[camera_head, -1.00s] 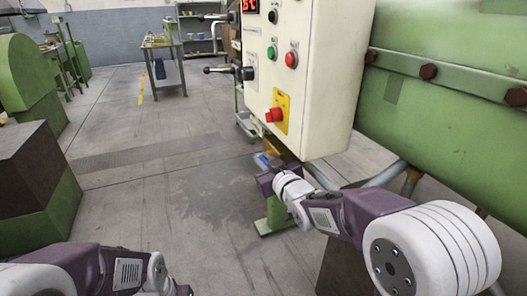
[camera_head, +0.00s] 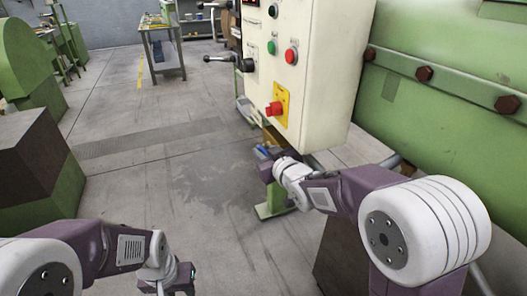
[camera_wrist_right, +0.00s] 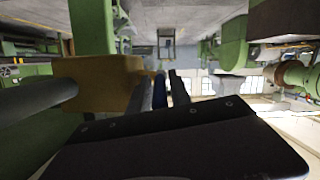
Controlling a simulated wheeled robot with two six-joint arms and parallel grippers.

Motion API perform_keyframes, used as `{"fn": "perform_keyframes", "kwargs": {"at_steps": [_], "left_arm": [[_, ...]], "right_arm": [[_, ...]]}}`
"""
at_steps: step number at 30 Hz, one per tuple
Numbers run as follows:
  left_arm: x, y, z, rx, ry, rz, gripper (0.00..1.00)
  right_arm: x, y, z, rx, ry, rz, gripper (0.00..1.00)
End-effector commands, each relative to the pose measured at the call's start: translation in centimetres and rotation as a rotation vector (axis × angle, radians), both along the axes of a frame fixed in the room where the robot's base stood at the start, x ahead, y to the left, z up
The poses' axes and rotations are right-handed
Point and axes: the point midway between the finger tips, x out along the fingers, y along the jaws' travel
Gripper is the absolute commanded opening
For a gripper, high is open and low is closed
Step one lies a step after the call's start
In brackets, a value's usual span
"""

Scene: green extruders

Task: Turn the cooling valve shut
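The cooling valve shows only in part below the control cabinet. Its blue handle (camera_head: 262,152) peeks out beside my right gripper (camera_head: 268,165) in the head view. In the right wrist view the blue handle (camera_wrist_right: 159,91) stands between the two dark fingers of my right gripper (camera_wrist_right: 160,95), which are apart, with a thin gap at the right finger. A brass-brown body (camera_wrist_right: 95,82) lies left of them. My left gripper (camera_head: 180,279) hangs at the bottom of the head view, over the floor and far from the valve; its opening is unclear.
The cream control cabinet (camera_head: 325,75) with buttons and a red switch hangs just above my right gripper. A black-knobbed lever (camera_head: 228,60) sticks out at its left. The green machine (camera_head: 450,125) fills the right. Grey floor (camera_head: 150,165) is clear to the left.

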Motion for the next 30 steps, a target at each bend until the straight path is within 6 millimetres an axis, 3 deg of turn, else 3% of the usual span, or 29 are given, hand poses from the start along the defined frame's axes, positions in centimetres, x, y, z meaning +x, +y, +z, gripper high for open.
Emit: {"fn": "perform_keyframes", "kwargs": {"at_steps": [15,27,30], "left_arm": [[0.0,0.0,1.5,0.000,0.000,0.000,0.36],[0.0,0.0,1.5,0.000,0.000,0.000,0.36],[0.0,0.0,-0.1,0.000,-0.001,0.000,0.36]], "right_arm": [[-7.3,-2.4,2.1,0.000,0.000,-0.001,0.24],[-8.0,-2.6,2.1,0.000,0.001,0.000,0.24],[-7.3,-2.6,1.0,0.047,-0.011,-0.014,0.24]]}}
